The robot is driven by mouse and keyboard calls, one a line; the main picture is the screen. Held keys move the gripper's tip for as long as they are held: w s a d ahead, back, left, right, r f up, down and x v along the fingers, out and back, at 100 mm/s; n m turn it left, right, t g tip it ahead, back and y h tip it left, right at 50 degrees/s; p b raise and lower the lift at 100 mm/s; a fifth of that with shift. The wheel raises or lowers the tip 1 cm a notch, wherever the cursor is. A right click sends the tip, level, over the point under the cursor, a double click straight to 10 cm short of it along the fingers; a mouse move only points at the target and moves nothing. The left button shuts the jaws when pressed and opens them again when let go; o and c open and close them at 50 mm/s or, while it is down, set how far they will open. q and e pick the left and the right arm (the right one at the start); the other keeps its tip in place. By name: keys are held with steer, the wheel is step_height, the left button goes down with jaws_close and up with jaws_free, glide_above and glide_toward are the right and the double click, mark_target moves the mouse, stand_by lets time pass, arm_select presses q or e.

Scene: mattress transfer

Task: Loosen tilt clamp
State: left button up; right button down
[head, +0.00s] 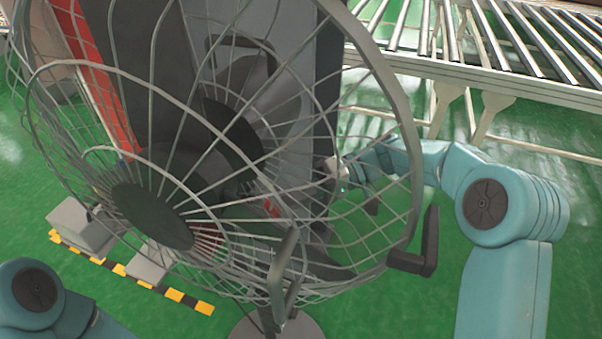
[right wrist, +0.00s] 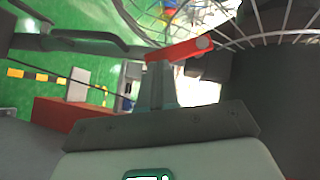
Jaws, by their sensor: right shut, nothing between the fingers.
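A large fan with a grey wire cage (head: 150,215) fills the middle of the head view on a round base (head: 285,328). In the right wrist view a red lever (right wrist: 178,52) with a pale round end, probably the tilt clamp, lies across the tips of my right gripper (right wrist: 160,70). The fingers are shut with nothing between them; whether they touch the lever I cannot tell. In the head view my right gripper (head: 332,172) is behind the cage's right side, its fingers mostly hidden. My left arm shows at bottom left; its gripper is out of view.
A dark angled bracket (head: 420,250) sticks out at the cage's right rim. A roller conveyor (head: 480,45) stands at the back right. Grey blocks (head: 82,228) sit by a yellow-black floor strip (head: 190,302) at left. Green floor is open at lower right.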

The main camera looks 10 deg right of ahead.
arm_select(q)
step_height(320, 180, down, 3)
steer(key=shift+r+b, duration=0.2)
steer(key=shift+b, duration=0.9)
arm_select(e)
steer(key=shift+s+a+f+m+g+y, duration=0.3)
steer(key=shift+s+a+f+m+y, duration=0.4)
steer(key=shift+f+m+y, duration=0.1)
arm_select(q)
steer(key=shift+a, duration=0.1)
steer(key=shift+w+f, duration=0.1)
steer(key=shift+f, duration=0.05)
arm_select(e)
steer(key=shift+w, duration=0.15)
